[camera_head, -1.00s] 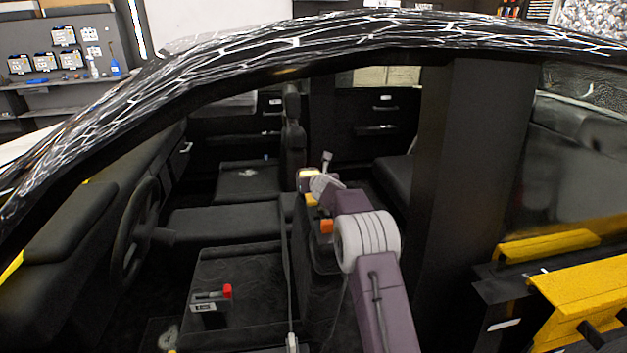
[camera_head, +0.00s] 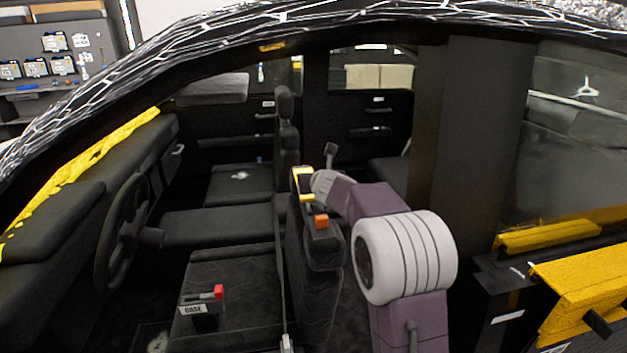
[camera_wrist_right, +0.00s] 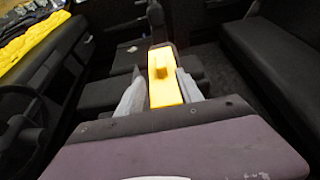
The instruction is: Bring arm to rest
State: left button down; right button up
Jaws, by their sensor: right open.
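My right arm (camera_head: 405,255) reaches from the lower right through the side window opening into the car. Its gripper (camera_head: 312,184) is above the front seats, near a headrest. In the right wrist view the gripper (camera_wrist_right: 161,80) has its two grey fingers apart. A yellow block (camera_wrist_right: 165,88) with a raised stub shows between the fingers; I cannot tell whether they touch it. In the head view a yellow and black piece (camera_head: 303,181) shows at the gripper's end. My left gripper is not in view.
The window frame and dark pillar (camera_head: 480,150) stand close to my arm. The steering wheel (camera_head: 120,230) is at left. An orange block (camera_head: 321,221) sits on the near seat back. A box marked BASE (camera_head: 198,309) lies on the near seat. Yellow material (camera_head: 85,165) covers the dashboard edge.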

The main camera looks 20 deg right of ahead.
dwell(0.3)
jog(key=s+a+f+n+g+y, duration=0.2)
jog(key=s+a+f+n+y, duration=0.1)
jog(key=s+a+f+n, duration=0.55)
jog(key=s+a+f+n+g+y, duration=0.25)
jog(key=s+a+f+n, duration=0.3)
jog(key=a+n, duration=0.45)
jog(key=s+d+f+n+g+h, duration=0.15)
jog(key=s+f+n+g, duration=0.35)
jog(key=s+n, duration=0.55)
jog(key=s+d+f+n+g, duration=0.2)
jog(key=s+f+n+g, duration=0.1)
jog(key=s+f+n, duration=0.55)
notch_tip(320, 180, up, 19)
jog(key=s+n+p, duration=0.1)
jog(key=s+p, duration=0.1)
jog(key=p, duration=1.4)
jog(key=shift+f+p, duration=0.2)
jog(key=shift+p, duration=0.2)
jog(key=shift+a+t, duration=0.1)
jog(key=shift+t, duration=0.15)
